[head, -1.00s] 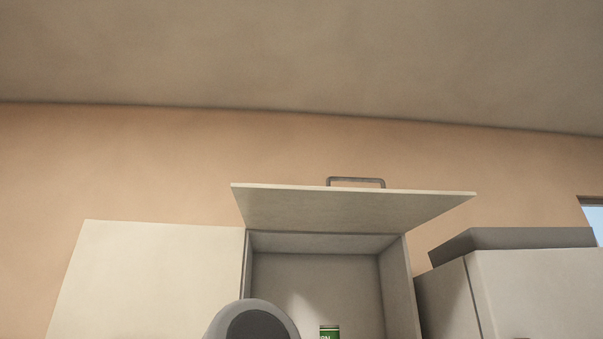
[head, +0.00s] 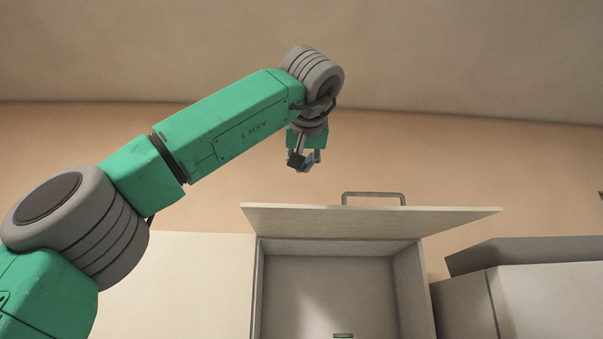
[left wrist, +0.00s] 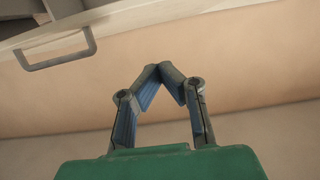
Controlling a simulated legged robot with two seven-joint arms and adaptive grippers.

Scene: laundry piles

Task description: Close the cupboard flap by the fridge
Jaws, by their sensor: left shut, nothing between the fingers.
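The cupboard flap (head: 365,220) is raised, sticking out from the top of the open cupboard (head: 325,290). Its grey bar handle (head: 373,195) is on the flap's edge. In the left wrist view the handle (left wrist: 55,52) and the flap's pale edge (left wrist: 40,22) show at upper left. My left gripper (head: 303,165) hangs above the flap's left part, apart from it and left of the handle. In the left wrist view its fingertips (left wrist: 162,72) meet with nothing between them. My right gripper is not in view.
The fridge (head: 540,300) with a grey top (head: 525,250) stands to the right of the cupboard. A closed pale cupboard front (head: 195,280) is to the left. The wall above is bare.

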